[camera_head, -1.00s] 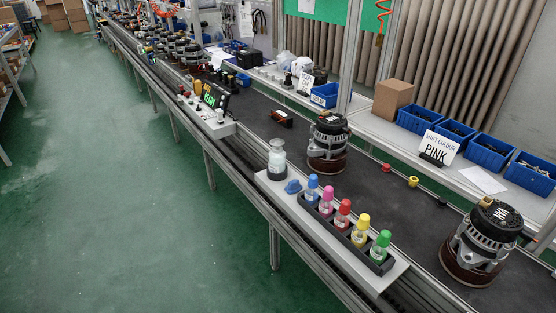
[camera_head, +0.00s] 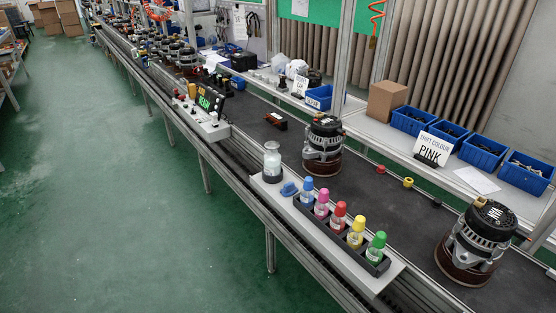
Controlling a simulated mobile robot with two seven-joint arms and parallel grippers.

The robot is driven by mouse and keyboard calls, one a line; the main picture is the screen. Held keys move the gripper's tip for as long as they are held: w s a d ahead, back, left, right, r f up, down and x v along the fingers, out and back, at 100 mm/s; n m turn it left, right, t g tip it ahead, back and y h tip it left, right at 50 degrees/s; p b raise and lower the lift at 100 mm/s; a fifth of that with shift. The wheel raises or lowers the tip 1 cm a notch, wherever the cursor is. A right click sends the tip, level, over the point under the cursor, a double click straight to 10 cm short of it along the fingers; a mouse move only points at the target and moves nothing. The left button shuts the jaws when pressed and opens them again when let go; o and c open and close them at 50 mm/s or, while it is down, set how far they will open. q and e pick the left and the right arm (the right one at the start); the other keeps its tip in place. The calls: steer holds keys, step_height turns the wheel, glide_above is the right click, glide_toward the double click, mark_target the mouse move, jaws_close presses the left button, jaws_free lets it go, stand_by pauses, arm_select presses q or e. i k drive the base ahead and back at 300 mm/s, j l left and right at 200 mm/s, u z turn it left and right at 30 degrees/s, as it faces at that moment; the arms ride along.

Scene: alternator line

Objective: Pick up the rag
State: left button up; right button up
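Neither of my grippers shows in the head view.
The rack (camera_head: 380,268) holds several bottles with coloured caps. An alternator (camera_head: 323,145) stands behind the rag, another (camera_head: 478,240) at the right. A control box (camera_head: 208,115) is further left. The green floor (camera_head: 120,200) in front is clear.

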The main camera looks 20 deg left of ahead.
mark_target(290, 189)
steer(key=j+z, duration=0.1)
steer(key=z, duration=0.35)
steer(key=i+j+z, duration=0.1)
steer(key=z, duration=0.35)
steer(key=j+z, duration=0.3)
steer(key=j, duration=0.15)
steer(key=j+z, duration=0.3)
steer(key=j, duration=0.15)
steer(key=k+j+z, duration=0.15)
steer(key=j, duration=0.3)
steer(key=k+j+z, duration=0.1)
steer(key=j, duration=0.35)
